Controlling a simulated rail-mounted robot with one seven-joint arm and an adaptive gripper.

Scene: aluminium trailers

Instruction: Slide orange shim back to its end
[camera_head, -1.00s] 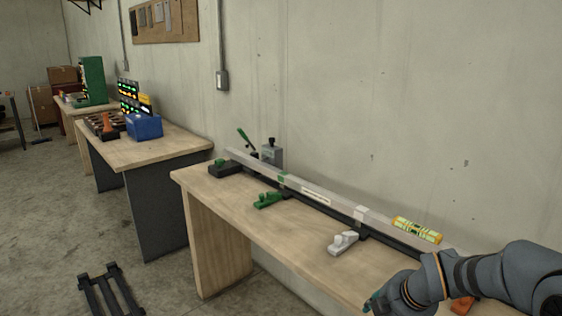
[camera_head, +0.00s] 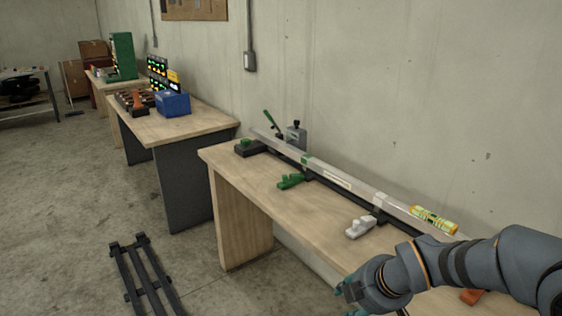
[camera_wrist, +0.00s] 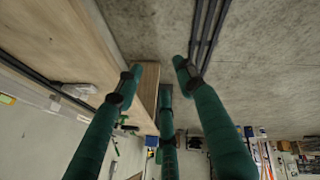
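The orange shim (camera_head: 472,297) lies on the near bench at the lower right, partly hidden behind my arm. I cannot make out its full shape or whether it touches the bar. A long aluminium bar (camera_head: 335,180) runs along the back of the bench on a dark rail. A green shim (camera_head: 291,181) and a white shim (camera_head: 360,228) sit in front of it. My gripper (camera_head: 346,291) is off the bench's front edge, left of the orange shim and apart from it. In the wrist view my gripper (camera_wrist: 160,80) has its teal fingers spread, with nothing between them.
A yellow level (camera_head: 434,220) rests on the bar near its right end. A grey clamp (camera_head: 296,135) with a green lever stands at the far end. The bench (camera_head: 245,173) has a bare front strip. A black frame (camera_head: 150,275) lies on the floor, left of the bench.

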